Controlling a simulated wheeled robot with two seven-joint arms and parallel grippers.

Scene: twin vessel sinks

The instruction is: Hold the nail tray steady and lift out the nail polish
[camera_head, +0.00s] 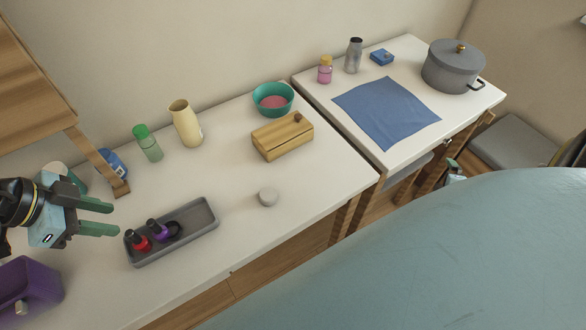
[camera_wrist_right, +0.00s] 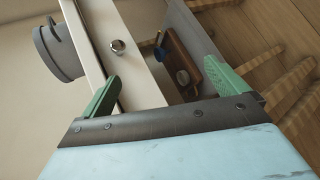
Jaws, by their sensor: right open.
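The grey nail tray (camera_head: 200,222) lies on the white counter at the lower left. A red nail polish (camera_head: 137,240) with a dark cap stands at its left end. A purple nail polish (camera_head: 158,231) is beside it, next to a dark ring-like item (camera_head: 173,229). My left gripper (camera_head: 113,217) is open and empty, left of the tray with its fingers pointing towards it. My right gripper (camera_head: 455,170) is far to the right, beside the second counter, mostly hidden in the head view. The right wrist view shows the right gripper (camera_wrist_right: 165,82) open with nothing between its fingers.
A round grey-white item (camera_head: 267,196) and a wooden box (camera_head: 283,139) lie right of the tray. Behind are a green bottle (camera_head: 148,144), a cream vase (camera_head: 186,125) and a teal bowl (camera_head: 273,101). A purple box (camera_head: 28,290) is near my left arm. A wooden shelf (camera_head: 40,90) overhangs the left.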

